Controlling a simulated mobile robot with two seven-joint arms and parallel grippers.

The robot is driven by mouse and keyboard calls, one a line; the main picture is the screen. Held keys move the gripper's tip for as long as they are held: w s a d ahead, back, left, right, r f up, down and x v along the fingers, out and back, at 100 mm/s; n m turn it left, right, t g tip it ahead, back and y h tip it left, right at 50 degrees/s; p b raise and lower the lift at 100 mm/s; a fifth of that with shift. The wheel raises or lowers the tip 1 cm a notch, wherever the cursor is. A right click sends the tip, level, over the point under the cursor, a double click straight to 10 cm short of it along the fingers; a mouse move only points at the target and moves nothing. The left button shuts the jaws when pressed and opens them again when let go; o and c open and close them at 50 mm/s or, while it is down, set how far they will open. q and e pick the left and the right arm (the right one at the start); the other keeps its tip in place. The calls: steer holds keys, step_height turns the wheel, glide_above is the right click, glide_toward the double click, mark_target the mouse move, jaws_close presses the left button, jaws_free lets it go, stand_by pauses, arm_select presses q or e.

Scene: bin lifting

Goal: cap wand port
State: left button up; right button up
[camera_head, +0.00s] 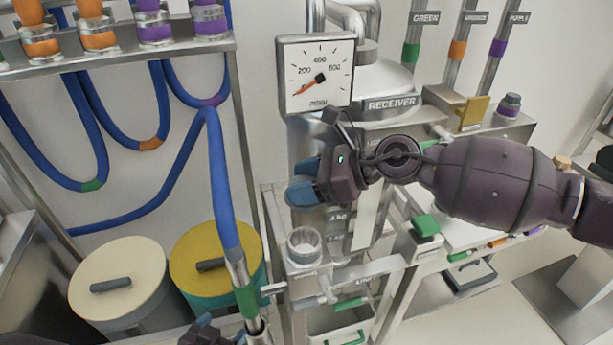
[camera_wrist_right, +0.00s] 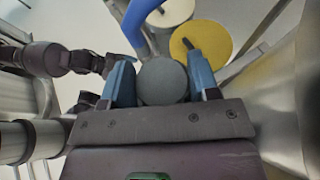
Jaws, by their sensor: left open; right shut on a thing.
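My right gripper (camera_head: 303,188), with blue fingers, is above the workbench, left of the receiver. In the right wrist view, the right gripper (camera_wrist_right: 163,85) is shut on a round dark grey cap (camera_wrist_right: 163,78). The head view does not clearly show the cap. An open round metal port (camera_head: 304,246) stands upright below the right gripper, apart from it. A metal wand (camera_head: 243,282) with a green band hangs from a blue hose left of the port. My left gripper (camera_head: 208,331) is open, low by the wand, and mostly cut off by the frame edge.
The receiver (camera_head: 390,104) and its gauge (camera_head: 317,75) stand behind the right gripper. A cream-lidded drum (camera_head: 118,270) and a yellow-lidded drum (camera_head: 214,248) stand at left. The hose rack (camera_head: 120,50) is at upper left. A green-handled valve (camera_head: 425,228) is right of the port.

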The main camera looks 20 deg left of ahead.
steer(key=shift+f, duration=0.1)
steer(key=shift+f+b, duration=0.95)
steer(key=shift+f, duration=0.65)
steer(key=shift+f+b, duration=0.35)
steer(key=shift+f, duration=0.55)
steer(key=shift+r, duration=0.35)
steer(key=shift+p, duration=0.35)
steer(key=shift+f, duration=0.15)
